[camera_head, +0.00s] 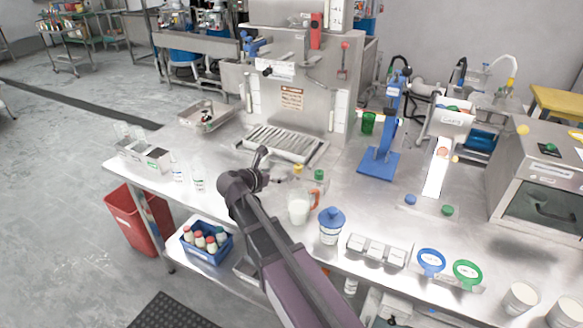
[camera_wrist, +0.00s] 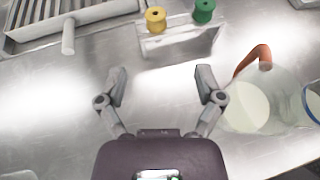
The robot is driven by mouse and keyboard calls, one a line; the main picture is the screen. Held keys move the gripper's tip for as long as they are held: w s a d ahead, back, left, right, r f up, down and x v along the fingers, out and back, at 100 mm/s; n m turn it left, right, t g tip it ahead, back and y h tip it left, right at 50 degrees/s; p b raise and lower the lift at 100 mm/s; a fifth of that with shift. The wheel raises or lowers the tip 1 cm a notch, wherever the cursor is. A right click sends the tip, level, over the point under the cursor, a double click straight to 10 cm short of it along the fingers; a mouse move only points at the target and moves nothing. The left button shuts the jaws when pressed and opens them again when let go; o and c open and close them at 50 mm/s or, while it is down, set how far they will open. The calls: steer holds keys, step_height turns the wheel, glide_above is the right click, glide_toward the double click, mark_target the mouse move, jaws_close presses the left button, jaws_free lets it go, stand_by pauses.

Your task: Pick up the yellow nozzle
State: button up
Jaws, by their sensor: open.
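The yellow nozzle (camera_wrist: 155,19) is a small spool-like piece standing on the left part of a metal holder (camera_wrist: 180,42) at the top of the wrist view. A green nozzle (camera_wrist: 204,10) stands beside it on the right. In the head view the yellow nozzle (camera_head: 298,169) and green nozzle (camera_head: 319,175) show just beyond the jug. My gripper (camera_wrist: 161,78) is open and empty over the bare metal table. Its fingers point toward the holder, with a clear gap before it. In the head view my arm hides part of the gripper.
A jug of white liquid with an orange handle (camera_wrist: 254,58) stands close to the right of my gripper. A slatted drip tray (camera_head: 283,143) lies behind left, with a grey handle (camera_wrist: 68,38) near the holder.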

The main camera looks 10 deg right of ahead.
mark_target(296, 168)
steer(key=shift+w+d, duration=0.15)
steer(key=shift+w, duration=0.05)
steer(key=shift+r, duration=0.1)
steer(key=b+x, duration=0.3)
steer(key=x, duration=0.4)
steer(key=shift+w+a, duration=0.1)
steer(key=shift+a, duration=0.1)
steer(key=shift+x, duration=0.85)
